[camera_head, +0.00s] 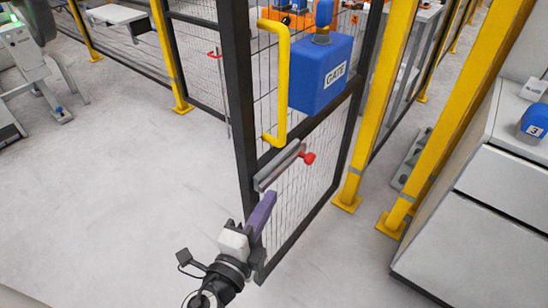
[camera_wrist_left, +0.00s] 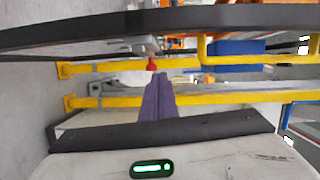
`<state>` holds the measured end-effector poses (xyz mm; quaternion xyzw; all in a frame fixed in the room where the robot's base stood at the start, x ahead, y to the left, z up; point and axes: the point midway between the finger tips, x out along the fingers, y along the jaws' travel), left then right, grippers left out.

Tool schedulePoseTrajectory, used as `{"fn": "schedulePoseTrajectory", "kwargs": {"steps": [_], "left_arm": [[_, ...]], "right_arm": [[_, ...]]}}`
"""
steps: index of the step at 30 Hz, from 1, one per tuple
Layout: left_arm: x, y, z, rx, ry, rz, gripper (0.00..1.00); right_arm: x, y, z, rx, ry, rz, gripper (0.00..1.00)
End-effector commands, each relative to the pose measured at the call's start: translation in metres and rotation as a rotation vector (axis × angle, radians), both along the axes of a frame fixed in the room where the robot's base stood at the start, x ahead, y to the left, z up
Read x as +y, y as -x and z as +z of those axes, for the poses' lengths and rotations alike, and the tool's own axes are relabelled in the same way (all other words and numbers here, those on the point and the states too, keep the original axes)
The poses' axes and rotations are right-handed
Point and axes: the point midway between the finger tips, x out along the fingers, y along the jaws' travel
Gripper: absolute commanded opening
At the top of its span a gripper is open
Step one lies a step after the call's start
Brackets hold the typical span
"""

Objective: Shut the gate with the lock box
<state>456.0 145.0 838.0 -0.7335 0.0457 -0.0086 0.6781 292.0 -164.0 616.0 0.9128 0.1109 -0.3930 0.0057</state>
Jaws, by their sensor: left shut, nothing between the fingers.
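The gate (camera_head: 243,130) is a black-framed mesh panel, angled toward me from the yellow post (camera_head: 378,90) at its right. It bears a blue lock box (camera_head: 318,78) labelled GATE, a yellow handle (camera_head: 283,85) and a grey bar (camera_head: 277,168) with a red knob (camera_head: 308,158). My left gripper (camera_head: 268,200), with purple fingers, is shut and empty by the lower part of the gate's near edge, below the bar. I cannot tell whether it touches. In the left wrist view the fingers (camera_wrist_left: 158,78) point toward the red knob (camera_wrist_left: 152,65); the gate frame (camera_wrist_left: 120,27) crosses the top.
Another yellow post (camera_head: 455,115) and a grey cabinet (camera_head: 470,210) with a blue device (camera_head: 535,122) marked 3 stand at the right. Mesh fence (camera_head: 195,60) runs behind. A grey machine (camera_head: 30,60) stands at the far left. The floor (camera_head: 120,180) left of the gate is clear.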

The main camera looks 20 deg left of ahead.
Motion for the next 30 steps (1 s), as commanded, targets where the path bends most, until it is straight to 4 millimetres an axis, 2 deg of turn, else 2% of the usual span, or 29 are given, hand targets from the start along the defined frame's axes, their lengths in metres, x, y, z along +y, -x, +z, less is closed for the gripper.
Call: {"fn": "schedulePoseTrajectory", "kwargs": {"steps": [3,8,20,24,30], "left_arm": [[-0.005,-0.005,0.015,-0.050,-0.067,-0.014,0.00],[-0.007,-0.020,0.019,-0.061,-0.080,-0.015,0.00],[-0.014,-0.102,0.019,-0.059,-0.077,-0.014,0.00],[0.006,-0.110,0.017,-0.055,-0.080,-0.013,0.00],[0.021,-0.115,0.016,-0.056,-0.077,-0.015,0.00]], "right_arm": [[0.000,-0.004,0.003,-0.008,-0.001,0.000,0.31],[0.000,-0.010,0.013,-0.021,-0.003,-0.002,0.31],[-0.004,-0.005,0.022,-0.012,-0.001,-0.011,0.31],[-0.005,-0.005,0.025,-0.011,0.000,-0.010,0.31],[-0.005,-0.004,0.026,-0.009,0.001,-0.010,0.31]]}}
